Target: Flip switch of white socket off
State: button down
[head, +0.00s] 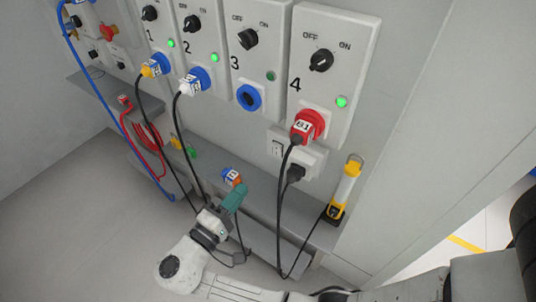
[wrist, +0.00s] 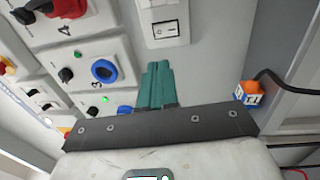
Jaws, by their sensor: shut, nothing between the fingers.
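The white socket (head: 312,160) is on the wall below panel 4, with a black plug (head: 295,173) in its right part. Its rocker switch (head: 277,148) is on the left part. In the wrist view the white socket (wrist: 147,8) is at the top, cut by the frame edge, and the switch (wrist: 168,28) faces me; I cannot tell its on or off position. My gripper (head: 240,188), with teal fingers, is below and left of the socket, apart from it. In the wrist view the fingers (wrist: 158,66) are together and empty, pointing toward the switch.
A grey shelf (head: 322,236) runs along the wall under the panels. A blue-and-orange connector (head: 232,176) is close by my fingers. A yellow-and-white lamp (head: 345,190) stands at the shelf's right end. Black cables (head: 281,215) hang from the red plug (head: 306,127) and the socket.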

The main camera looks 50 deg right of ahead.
aim_at(275, 147)
jog(key=d, duration=0.4)
jog(key=d+r+p, duration=0.1)
jog(key=d, duration=0.3)
jog(key=d+p, duration=0.1)
jog(key=d, duration=0.4)
jog(key=shift+w+d+r, duration=0.1)
jog(key=shift+w+r, duration=0.1)
jog(key=shift+r, duration=0.15)
jog(key=shift+d, duration=0.25)
jog(key=shift+r, duration=0.1)
jog(key=shift+a, duration=0.15)
